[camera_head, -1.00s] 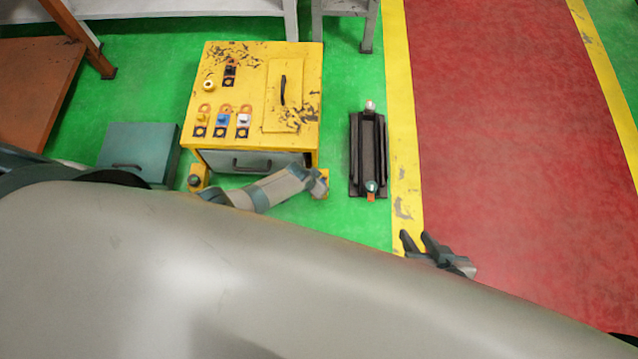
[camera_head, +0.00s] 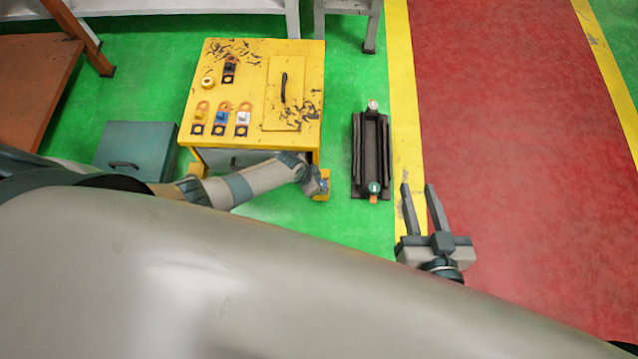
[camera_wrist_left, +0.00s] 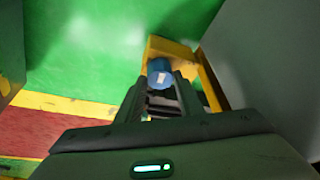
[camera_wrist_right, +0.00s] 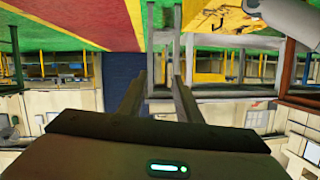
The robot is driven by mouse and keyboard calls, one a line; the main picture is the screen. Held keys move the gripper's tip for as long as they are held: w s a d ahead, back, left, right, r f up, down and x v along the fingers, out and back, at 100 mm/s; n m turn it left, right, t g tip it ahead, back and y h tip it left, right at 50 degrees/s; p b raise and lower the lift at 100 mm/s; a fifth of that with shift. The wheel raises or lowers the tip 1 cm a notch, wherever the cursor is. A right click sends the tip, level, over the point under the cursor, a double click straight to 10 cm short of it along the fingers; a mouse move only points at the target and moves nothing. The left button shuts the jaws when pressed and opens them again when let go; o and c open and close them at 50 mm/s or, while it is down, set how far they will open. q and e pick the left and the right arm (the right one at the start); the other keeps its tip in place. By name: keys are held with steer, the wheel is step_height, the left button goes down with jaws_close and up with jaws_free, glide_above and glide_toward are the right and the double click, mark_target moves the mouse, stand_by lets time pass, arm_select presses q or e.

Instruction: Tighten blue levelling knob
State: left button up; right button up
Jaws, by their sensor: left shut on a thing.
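The blue levelling knob (camera_wrist_left: 160,72) sits at the yellow foot bracket of the yellow cabinet (camera_head: 226,160), at its front right corner. In the left wrist view my left gripper (camera_wrist_left: 160,92) has its fingers closed around the knob, whose top with a pale mark shows between and beyond the tips. In the head view my left gripper (camera_head: 322,184) is small and mostly hides the knob at that corner. My right gripper (camera_head: 419,190) is open and empty over the yellow line; its spread fingers also show in the right wrist view (camera_wrist_right: 155,82).
A dark rack (camera_head: 370,155) stands on the green floor right of the cabinet. A teal box (camera_head: 137,148) stands to its left. The cabinet top bears coloured connectors and a black handle. The red walkway (camera_head: 510,150) is clear. My own pale body covers the lower head view.

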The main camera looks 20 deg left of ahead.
arm_select(q)
steer(key=shift+w+r, duration=0.1)
steer(key=o, duration=1.1)
arm_select(e)
steer(key=shift+r, duration=0.1)
arm_select(q)
steer(key=shift+r, duration=0.15)
steer(key=shift+s+a+r+p, duration=0.1)
steer(key=shift+s+r+p, duration=0.1)
steer(key=shift+r+p, duration=0.15)
steer(key=p+v, duration=0.6)
steer(key=v, duration=1)
steer(key=shift+r, duration=0.15)
arm_select(e)
steer(key=s+d+f+g+h, duration=0.4)
steer(key=s+d+f+g, duration=0.4)
steer(key=shift+s+d+f+m+g, duration=0.3)
steer(key=shift+d+f+g, duration=0.05)
steer(key=shift+d+g, duration=0.05)
